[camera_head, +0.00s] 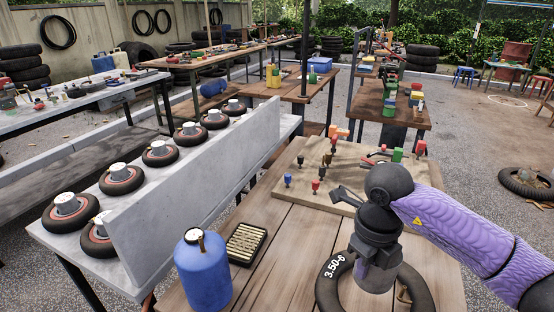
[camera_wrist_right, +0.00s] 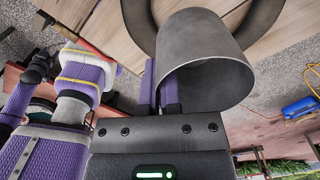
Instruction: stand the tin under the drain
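The tin (camera_head: 374,276) is a plain grey cylinder in the head view, standing upright or nearly so inside the ring of a black tyre marked 3.50-6 (camera_head: 330,290). In the right wrist view the tin (camera_wrist_right: 222,45) shows its open mouth. My right gripper (camera_wrist_right: 163,88) has its purple fingers on either side of the tin's wall, one inside the mouth, and looks shut on it. In the head view my right gripper (camera_head: 377,248) is above the tin. I cannot tell whether the tin touches the table. I cannot make out the drain. My left gripper is not in view.
A blue canister (camera_head: 203,272) with a brass fitting and a slotted dark tray (camera_head: 246,243) stand left of the tyre. A board of coloured fittings (camera_head: 318,205) lies behind. A grey bench (camera_head: 190,215) with small wheels is at left. A blue tank (camera_wrist_right: 301,108) lies right in the wrist view.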

